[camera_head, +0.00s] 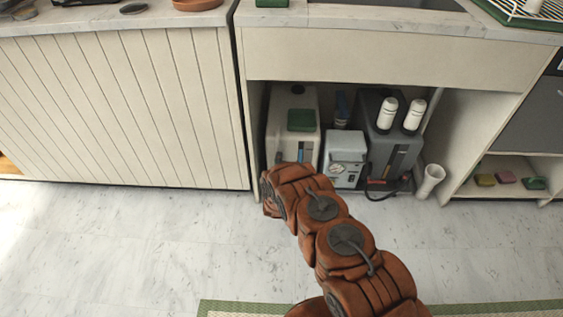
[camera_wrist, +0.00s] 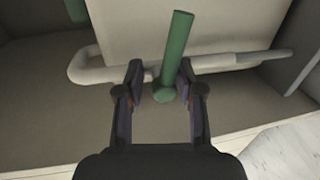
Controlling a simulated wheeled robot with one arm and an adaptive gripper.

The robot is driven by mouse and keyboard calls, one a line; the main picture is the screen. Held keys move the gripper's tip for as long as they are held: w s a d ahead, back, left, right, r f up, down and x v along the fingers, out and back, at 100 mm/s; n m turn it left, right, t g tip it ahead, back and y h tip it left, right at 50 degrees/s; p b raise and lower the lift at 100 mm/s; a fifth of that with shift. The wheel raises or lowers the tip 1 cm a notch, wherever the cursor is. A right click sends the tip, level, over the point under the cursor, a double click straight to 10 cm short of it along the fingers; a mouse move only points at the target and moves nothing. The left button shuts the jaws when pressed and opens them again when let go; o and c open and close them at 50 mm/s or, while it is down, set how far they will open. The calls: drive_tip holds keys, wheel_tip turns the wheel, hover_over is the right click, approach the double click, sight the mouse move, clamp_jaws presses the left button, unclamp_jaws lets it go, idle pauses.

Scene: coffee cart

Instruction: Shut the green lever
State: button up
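The green lever (camera_wrist: 178,48) shows in the wrist view as a straight green bar, slightly tilted, with a rounded end (camera_wrist: 164,94) at its lower part. It crosses a pale horizontal pipe (camera_wrist: 225,61). My gripper (camera_wrist: 161,72) is open, with one finger on each side of the lever's lower part. The right finger looks very close to the lever; I cannot tell whether it touches. In the head view my arm reaches into the open bay under the counter and hides the gripper and the lever.
A pale tank (camera_head: 291,115), a grey box with a gauge (camera_head: 345,158) and a dark unit with two white cylinders (camera_head: 397,140) crowd the bay. A white vase-like object (camera_head: 430,181) stands at its right.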

drive_tip(key=shift+d+f, duration=0.15)
drive_tip(key=shift+d, duration=0.3)
drive_tip(key=v, duration=1.2)
drive_tip(key=shift+a, duration=0.1)
drive_tip(key=shift+c, duration=0.3)
